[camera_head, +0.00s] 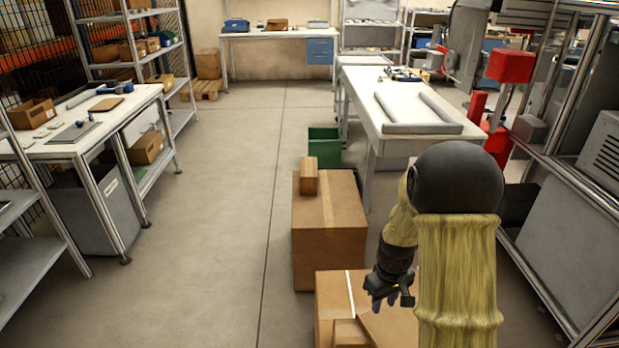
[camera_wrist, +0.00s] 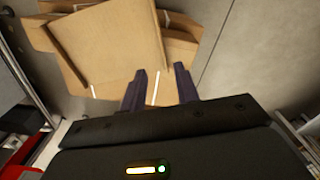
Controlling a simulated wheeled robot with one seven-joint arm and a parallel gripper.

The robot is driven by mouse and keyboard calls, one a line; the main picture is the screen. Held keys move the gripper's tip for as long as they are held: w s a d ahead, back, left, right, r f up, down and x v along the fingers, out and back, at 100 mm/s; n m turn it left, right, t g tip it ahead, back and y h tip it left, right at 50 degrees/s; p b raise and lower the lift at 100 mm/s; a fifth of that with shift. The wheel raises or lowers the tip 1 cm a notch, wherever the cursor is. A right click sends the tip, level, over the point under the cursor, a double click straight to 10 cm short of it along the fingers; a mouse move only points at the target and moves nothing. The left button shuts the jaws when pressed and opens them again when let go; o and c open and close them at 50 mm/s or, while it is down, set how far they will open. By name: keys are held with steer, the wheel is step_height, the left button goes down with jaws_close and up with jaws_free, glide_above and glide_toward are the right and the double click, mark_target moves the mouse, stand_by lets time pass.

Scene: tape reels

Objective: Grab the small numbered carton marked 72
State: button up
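No number 72 can be read in either view. A small brown carton (camera_head: 309,175) stands on a large carton (camera_head: 328,228) left of my arm. Another small brown box (camera_head: 352,333) shows at the bottom edge, on a nearer large carton (camera_head: 333,286); it is partly cut off. My gripper (camera_head: 388,300) hangs over the right part of the nearer carton. In the wrist view its two dark purple fingers (camera_wrist: 160,70) are apart with nothing between them. Beyond them lies a tan cardboard surface (camera_wrist: 110,42) over other cardboard; I cannot tell which box it is.
A green bin (camera_head: 324,148) stands behind the cartons. A white table (camera_head: 400,138) is behind them to the right, with a red machine (camera_head: 510,68) and metal racks beyond. Another work table (camera_head: 75,150) is at the left. The grey floor (camera_head: 215,220) between is clear.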

steer(key=s+a+r+m+t+p, duration=0.1)
steer(key=s+r+p, duration=0.3)
steer(key=r+p, duration=0.3)
steer(key=s+a+r+m+p, duration=0.1)
steer(key=s+r+p, duration=0.3)
steer(key=r, duration=0.9)
steer(key=s+r+m+t+p, duration=0.1)
steer(key=s+r+m+p, duration=0.1)
steer(key=s+r+p, duration=0.3)
step_height(320, 180, up, 6)
steer(key=p, duration=0.4)
steer(key=shift+a+m+t+p, duration=0.3)
steer(key=shift+a+m+p, duration=0.05)
steer(key=shift+a+m, duration=0.05)
steer(key=shift+o, duration=0.6)
steer(key=shift+a, duration=0.1)
